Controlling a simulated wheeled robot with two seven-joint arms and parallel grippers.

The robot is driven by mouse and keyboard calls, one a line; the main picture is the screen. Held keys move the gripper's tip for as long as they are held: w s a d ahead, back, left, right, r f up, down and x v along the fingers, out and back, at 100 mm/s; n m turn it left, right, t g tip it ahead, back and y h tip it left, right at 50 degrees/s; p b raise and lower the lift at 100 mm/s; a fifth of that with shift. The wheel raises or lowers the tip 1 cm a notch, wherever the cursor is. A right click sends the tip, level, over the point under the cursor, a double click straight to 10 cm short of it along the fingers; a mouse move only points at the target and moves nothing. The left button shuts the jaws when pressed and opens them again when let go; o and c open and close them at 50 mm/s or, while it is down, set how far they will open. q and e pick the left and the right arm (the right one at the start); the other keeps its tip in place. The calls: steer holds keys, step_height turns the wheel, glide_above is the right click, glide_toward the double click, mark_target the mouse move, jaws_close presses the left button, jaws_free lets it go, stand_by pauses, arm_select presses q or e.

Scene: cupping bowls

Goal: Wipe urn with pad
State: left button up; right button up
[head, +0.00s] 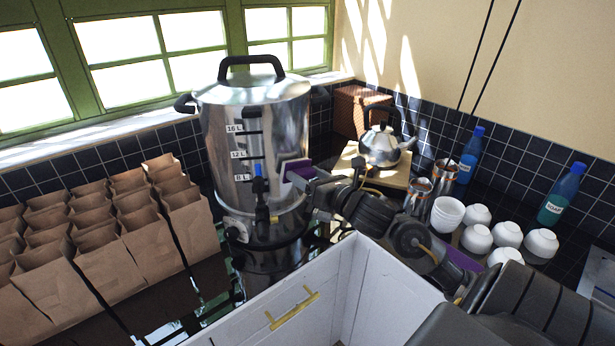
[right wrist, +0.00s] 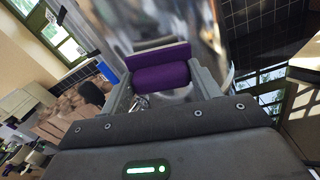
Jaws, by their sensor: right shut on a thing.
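The urn (head: 222,125) is a large shiny metal cylinder with a black lid handle, side handles, a level gauge and a tap. It stands upright on the dark counter in the head view, and its metal wall (right wrist: 205,35) fills the top of the right wrist view. My right gripper (head: 308,174) is shut on a purple pad (right wrist: 162,77), held between its two fingers. The pad is at the right side of the urn's front, beside the gauge, and looks against or very close to the wall; I cannot tell if they touch. My left gripper is not in view.
Several brown paper bags (head: 150,242) stand left of the urn. A kettle (head: 382,147) on a wooden board, metal cups, white bowls (head: 477,238) and blue soap bottles (head: 563,196) stand at the right.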

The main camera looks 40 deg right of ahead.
steer(key=shift+w, duration=0.1)
stand_by(0.3)
steer(key=shift+b, duration=0.35)
steer(key=shift+a+b, duration=0.7)
steer(key=shift+a, duration=0.9)
steer(key=shift+s+a, duration=0.1)
steer(key=shift+s, duration=0.1)
steer(key=shift+f, duration=0.1)
